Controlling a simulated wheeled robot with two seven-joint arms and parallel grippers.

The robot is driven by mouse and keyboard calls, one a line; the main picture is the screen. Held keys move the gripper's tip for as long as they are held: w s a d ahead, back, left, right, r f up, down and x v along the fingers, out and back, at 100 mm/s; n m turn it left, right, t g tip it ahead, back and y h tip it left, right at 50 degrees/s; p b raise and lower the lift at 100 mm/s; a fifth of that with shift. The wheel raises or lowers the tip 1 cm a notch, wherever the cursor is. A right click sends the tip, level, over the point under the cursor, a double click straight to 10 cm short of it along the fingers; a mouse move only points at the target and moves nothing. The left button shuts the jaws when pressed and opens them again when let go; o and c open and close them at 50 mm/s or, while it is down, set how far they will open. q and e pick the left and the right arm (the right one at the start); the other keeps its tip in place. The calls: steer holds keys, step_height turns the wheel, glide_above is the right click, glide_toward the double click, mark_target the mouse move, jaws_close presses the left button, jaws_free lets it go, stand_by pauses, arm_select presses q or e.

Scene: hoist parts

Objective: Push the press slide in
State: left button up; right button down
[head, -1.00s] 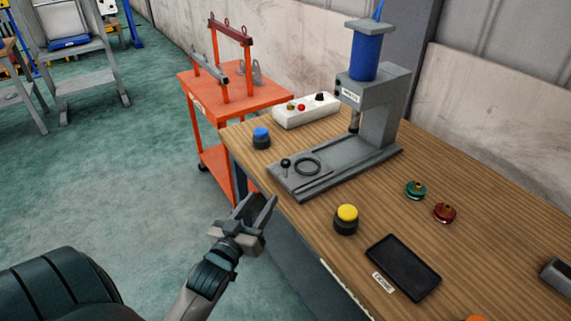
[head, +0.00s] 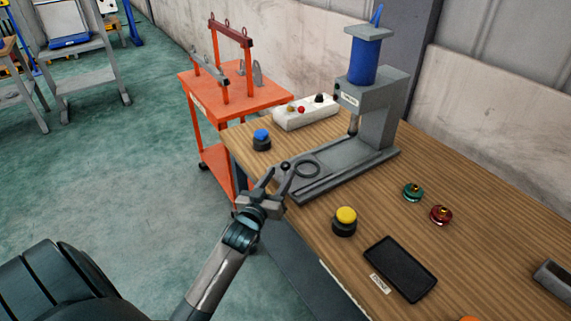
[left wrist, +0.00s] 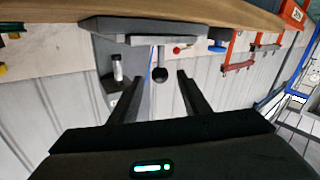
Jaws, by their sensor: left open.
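The grey press (head: 378,105) with a blue cylinder on top stands on the wooden bench. Its slide (head: 305,172), a plate with a ring and a small black knob (head: 285,166), sits at the front end of the press base, out from under the ram. My left gripper (head: 277,176) is open at the front end of the slide, its fingers close to the knob. In the left wrist view the knob (left wrist: 159,74) shows between the two open fingers (left wrist: 155,92); I cannot tell whether they touch it. My right gripper is not in view.
A blue button (head: 261,138) and a yellow button (head: 345,217) stand on the bench near its front edge. A white control box (head: 306,114), green and red parts (head: 413,192) and a black tray (head: 400,268) are also there. An orange cart (head: 230,100) stands behind.

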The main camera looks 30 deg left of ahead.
mark_target(284, 170)
arm_select(q)
steer(key=shift+w+a+p, duration=0.2)
steer(key=shift+w+a, duration=0.05)
steer(key=shift+w, duration=1)
steer(key=shift+w+a+p, duration=0.2)
steer(key=shift+w, duration=1)
jaws_close()
